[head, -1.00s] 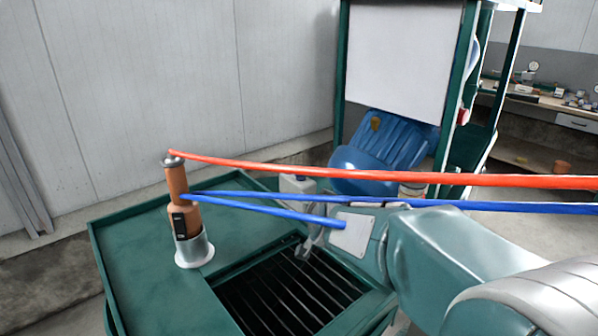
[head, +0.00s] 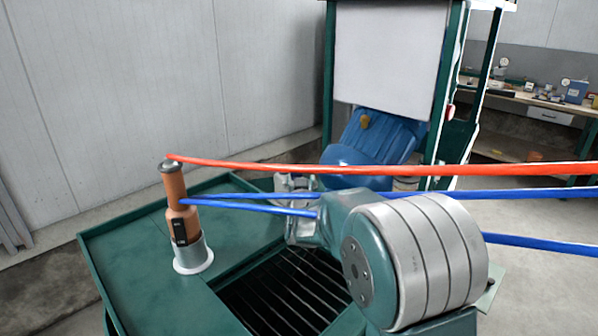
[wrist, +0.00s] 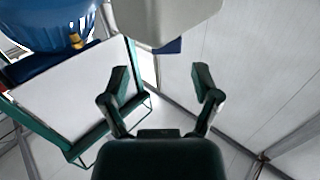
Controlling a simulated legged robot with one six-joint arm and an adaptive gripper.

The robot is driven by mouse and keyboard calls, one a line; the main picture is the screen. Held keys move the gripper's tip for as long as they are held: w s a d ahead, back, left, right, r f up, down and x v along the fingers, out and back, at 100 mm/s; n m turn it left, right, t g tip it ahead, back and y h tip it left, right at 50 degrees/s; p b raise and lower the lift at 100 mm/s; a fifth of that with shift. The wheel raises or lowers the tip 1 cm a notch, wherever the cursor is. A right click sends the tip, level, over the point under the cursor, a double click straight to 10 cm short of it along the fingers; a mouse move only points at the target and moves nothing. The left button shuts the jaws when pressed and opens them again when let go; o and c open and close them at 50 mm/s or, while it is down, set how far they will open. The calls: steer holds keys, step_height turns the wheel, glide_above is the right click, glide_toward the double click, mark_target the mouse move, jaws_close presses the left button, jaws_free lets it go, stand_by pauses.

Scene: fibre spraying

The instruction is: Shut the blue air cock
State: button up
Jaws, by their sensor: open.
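My gripper (wrist: 160,80) is open in the wrist view, its two dark green fingers apart with nothing between them. A pale grey body (wrist: 165,20) is at the top, beyond the fingertips. A small dark blue piece (wrist: 168,47) shows at its lower edge; I cannot tell whether this is the blue air cock. No air cock is clearly recognisable in the head view. There, a blue hose (head: 250,207) runs from the orange-brown tool (head: 175,205) in a metal holder towards my arm, which partly hides it.
A red hose (head: 400,169) crosses above the blue hoses. The green bench (head: 125,240) has a dark grating (head: 275,295). A blue barrel (head: 375,140) stands behind, below a white panel (head: 390,50). A cluttered workbench (head: 545,105) is at the far right.

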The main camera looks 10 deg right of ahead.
mark_target(295, 172)
steer(key=w, duration=0.2)
steer(key=w+a, duration=0.1)
steer(key=w, duration=0.1)
steer(key=shift+w+d, duration=0.15)
steer(key=shift+w, duration=0.15)
steer(key=shift+w+d, duration=0.25)
steer(key=shift+d, duration=0.3)
steer(key=shift+a, duration=0.3)
jaws_close()
